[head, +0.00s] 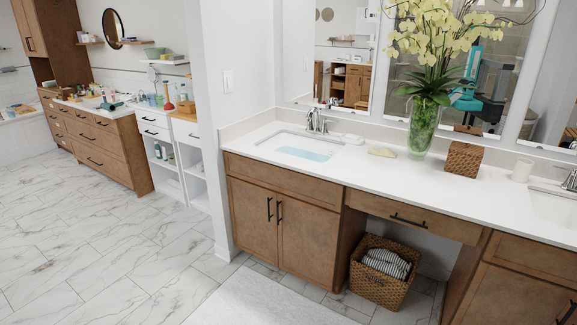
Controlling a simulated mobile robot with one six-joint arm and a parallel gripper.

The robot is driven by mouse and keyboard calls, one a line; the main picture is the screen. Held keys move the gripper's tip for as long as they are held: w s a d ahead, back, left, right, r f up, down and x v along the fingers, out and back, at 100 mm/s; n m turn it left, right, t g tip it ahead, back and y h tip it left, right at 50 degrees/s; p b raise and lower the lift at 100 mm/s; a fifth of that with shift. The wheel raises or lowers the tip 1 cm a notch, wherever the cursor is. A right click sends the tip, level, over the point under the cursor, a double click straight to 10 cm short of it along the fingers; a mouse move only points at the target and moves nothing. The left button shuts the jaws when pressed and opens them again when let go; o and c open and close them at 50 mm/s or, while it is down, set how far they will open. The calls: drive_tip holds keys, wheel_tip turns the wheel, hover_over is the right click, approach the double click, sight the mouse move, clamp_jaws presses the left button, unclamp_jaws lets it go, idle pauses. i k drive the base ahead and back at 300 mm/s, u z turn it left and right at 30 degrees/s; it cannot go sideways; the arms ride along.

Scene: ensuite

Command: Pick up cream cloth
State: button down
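A small, flat cream item (382,152), which looks like the cream cloth, lies on the white countertop (340,172). It sits between the left sink and the glass vase, apart from both. A smaller whitish item (352,138) lies behind it to the left, near the backsplash; I cannot tell what it is. My gripper is not directly in view. A teal and dark machine (480,82) shows in the mirror behind the flowers, and no gripper state can be read from it.
A tall glass vase (423,127) with yellow flowers stands just right of the cream item. A woven box (463,158) and white cup (521,170) stand farther right. The left sink (298,147) holds something light blue. A wicker basket (372,284) sits below. The marble floor at left is clear.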

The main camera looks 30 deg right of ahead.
sight(386, 153)
drive_tip(key=u, duration=0.25)
drive_tip(key=i, duration=1.95)
drive_tip(key=z, duration=0.7)
drive_tip(key=i, duration=0.5)
drive_tip(key=z, duration=0.75)
drive_tip(key=i, duration=0.75)
drive_tip(key=z, duration=0.15)
drive_tip(key=k, duration=0.5)
drive_tip(key=u, duration=0.05)
